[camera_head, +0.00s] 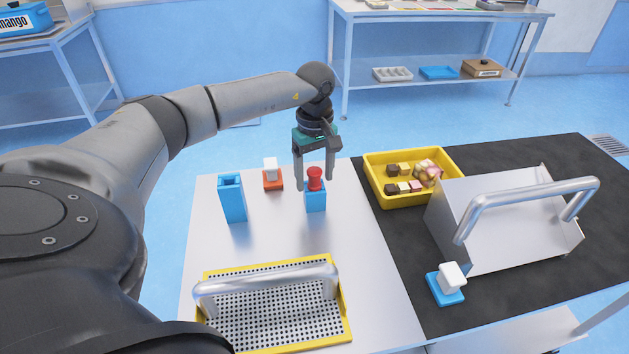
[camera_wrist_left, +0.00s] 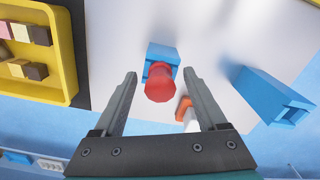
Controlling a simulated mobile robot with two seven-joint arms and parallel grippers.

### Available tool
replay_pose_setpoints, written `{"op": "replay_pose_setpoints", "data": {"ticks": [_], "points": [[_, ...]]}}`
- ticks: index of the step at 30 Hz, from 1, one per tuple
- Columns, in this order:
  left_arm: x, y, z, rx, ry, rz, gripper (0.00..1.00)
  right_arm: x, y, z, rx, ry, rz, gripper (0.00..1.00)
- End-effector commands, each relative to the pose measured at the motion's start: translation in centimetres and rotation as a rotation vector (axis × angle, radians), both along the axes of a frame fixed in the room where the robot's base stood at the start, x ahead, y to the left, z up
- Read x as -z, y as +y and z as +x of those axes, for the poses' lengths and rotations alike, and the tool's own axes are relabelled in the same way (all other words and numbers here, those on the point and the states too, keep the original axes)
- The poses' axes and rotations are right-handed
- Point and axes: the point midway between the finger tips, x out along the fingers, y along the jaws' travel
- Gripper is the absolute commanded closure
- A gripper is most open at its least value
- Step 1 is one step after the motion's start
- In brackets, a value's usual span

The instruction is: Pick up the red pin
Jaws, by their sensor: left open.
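The red pin (camera_head: 315,176) stands upright in a blue block-shaped holder (camera_head: 315,200) on the light tabletop. In the left wrist view, the red pin (camera_wrist_left: 159,84) shows from above between the two fingers, with the blue holder (camera_wrist_left: 162,54) beyond it. My left gripper (camera_head: 315,184) is open, with one finger on each side of the red pin. The left wrist view also shows the open left gripper (camera_wrist_left: 161,76); gaps show between the pin and both fingers. My right gripper is not in view.
A second tall blue holder (camera_head: 232,198) and an orange base with a white block (camera_head: 272,172) stand left of the pin. A yellow tray (camera_head: 377,188) of snacks and a metal scoop-like box (camera_head: 500,225) stand right. A perforated yellow-edged tray (camera_head: 343,322) lies in front.

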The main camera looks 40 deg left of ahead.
Motion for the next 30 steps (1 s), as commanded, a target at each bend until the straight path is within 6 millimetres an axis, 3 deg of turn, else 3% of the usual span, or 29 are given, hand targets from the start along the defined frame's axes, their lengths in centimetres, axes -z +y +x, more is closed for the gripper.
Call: {"op": "replay_pose_setpoints", "data": {"ticks": [6,26,30], "points": [[0.08,-0.01,0.02,0.0,0.0,0.0,0.26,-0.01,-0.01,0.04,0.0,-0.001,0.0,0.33],[0.04,-0.02,0.02,0.0,0.0,0.0,1.0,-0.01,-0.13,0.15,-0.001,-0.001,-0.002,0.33],[0.03,-0.02,0.02,0.0,0.0,0.0,1.0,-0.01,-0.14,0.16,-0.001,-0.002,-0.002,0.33]]}}
